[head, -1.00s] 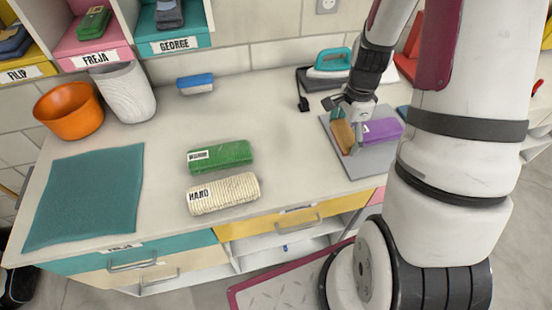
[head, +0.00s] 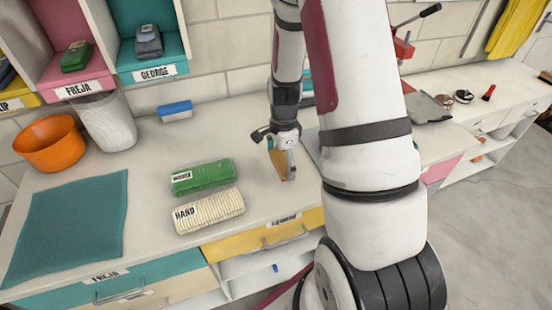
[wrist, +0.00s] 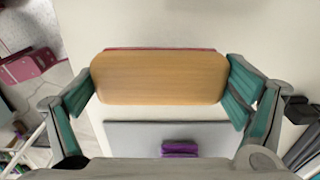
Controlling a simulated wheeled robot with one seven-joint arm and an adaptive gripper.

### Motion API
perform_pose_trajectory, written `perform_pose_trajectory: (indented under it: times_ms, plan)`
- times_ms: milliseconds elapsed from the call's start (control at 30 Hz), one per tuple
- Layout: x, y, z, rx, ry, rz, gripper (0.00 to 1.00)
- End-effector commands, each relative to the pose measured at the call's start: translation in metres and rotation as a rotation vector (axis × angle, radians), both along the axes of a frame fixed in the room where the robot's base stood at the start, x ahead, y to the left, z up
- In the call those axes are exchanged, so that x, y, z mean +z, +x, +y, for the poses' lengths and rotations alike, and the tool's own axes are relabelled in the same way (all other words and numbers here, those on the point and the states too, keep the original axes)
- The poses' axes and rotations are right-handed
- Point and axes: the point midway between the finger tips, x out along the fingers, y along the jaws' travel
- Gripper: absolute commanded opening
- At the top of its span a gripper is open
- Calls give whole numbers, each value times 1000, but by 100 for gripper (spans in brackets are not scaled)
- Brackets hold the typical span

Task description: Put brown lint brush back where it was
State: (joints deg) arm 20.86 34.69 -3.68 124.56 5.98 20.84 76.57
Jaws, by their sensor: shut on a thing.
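The brown lint brush (wrist: 160,78) is between the two teal-padded fingers of my gripper (wrist: 162,90) in the wrist view, its plain wooden back towards the camera. A thin reddish edge shows along its far side. In the head view my gripper (head: 283,148) holds the brush (head: 284,166) over the worktop, right of the green and cream brushes. I cannot tell how far above the surface it is. A grey tray (wrist: 165,130) lies beyond the brush in the wrist view, with a purple thing (wrist: 180,150) on it; my arm hides most of that tray in the head view.
A green brush (head: 202,177) and a cream brush (head: 209,211) lie left of my gripper. A blue-topped sponge (head: 175,111), an orange bowl (head: 50,145), a white bin (head: 108,122) and a teal mat (head: 65,230) are further left. The worktop between the sponge and my gripper is clear.

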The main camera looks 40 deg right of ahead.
Motion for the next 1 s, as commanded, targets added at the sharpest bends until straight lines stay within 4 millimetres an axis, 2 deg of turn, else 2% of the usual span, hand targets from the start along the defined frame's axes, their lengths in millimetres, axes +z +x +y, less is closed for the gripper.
perform_pose_trajectory:
  times_ms: [100,400,700,1000]
  plan:
    - [-2,24,-7,1,-1,-1,58]
    - [-5,49,-13,1,0,0,58]
    - [-38,48,-13,1,1,2,58]
    - [-40,49,-13,0,0,0,58]
